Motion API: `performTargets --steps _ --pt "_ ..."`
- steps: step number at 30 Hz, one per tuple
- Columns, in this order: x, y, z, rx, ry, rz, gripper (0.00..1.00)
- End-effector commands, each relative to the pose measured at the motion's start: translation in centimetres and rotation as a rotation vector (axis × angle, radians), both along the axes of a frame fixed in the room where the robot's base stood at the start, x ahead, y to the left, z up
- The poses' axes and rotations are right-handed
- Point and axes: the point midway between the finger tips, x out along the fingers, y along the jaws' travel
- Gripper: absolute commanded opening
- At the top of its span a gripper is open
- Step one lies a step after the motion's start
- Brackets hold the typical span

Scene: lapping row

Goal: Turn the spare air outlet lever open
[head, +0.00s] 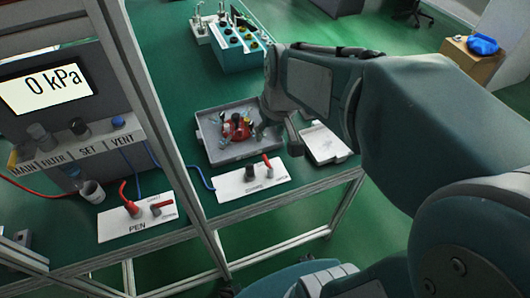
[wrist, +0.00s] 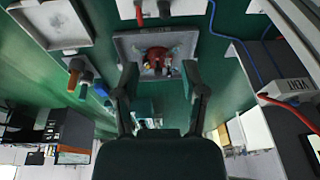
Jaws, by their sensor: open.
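A white outlet plate (head: 230,191) lies at the table's front edge, its label too small to read. It carries a dark fitting (head: 249,173) and a red lever (head: 267,161) that sticks out at a slant. In the wrist view the red lever (wrist: 138,13) is at the top edge, partly cut off. A second plate (head: 112,232), marked PEN, has a red hose and its own red lever (head: 161,205). My gripper (head: 279,131) is open and empty, above and behind the first plate, apart from the lever. Its two fingers (wrist: 160,82) show in the wrist view.
A grey tray (head: 205,133) with a red object (head: 236,128) sits behind the plate. A white tray (head: 325,145) is to its right. A teal rack (head: 243,58) stands farther back. A metal frame post (head: 160,120) rises left of the plate.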

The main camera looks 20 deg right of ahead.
Motion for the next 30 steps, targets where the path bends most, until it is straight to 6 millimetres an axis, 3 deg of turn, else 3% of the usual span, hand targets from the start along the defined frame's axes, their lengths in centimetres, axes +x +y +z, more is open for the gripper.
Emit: performTargets --steps 6,15,22,26,30 --pt "4.6 -2.1 -4.4 0.044 0.104 0.003 0.55" --pt "9.1 -5.2 -11.7 0.113 0.214 0.007 0.55" --pt "10.1 -6.0 -14.3 0.137 0.243 0.008 0.55" --pt "10.1 -5.8 -15.4 0.138 0.246 0.01 0.55" --pt "10.1 -5.3 -17.7 0.139 0.247 0.01 0.55"
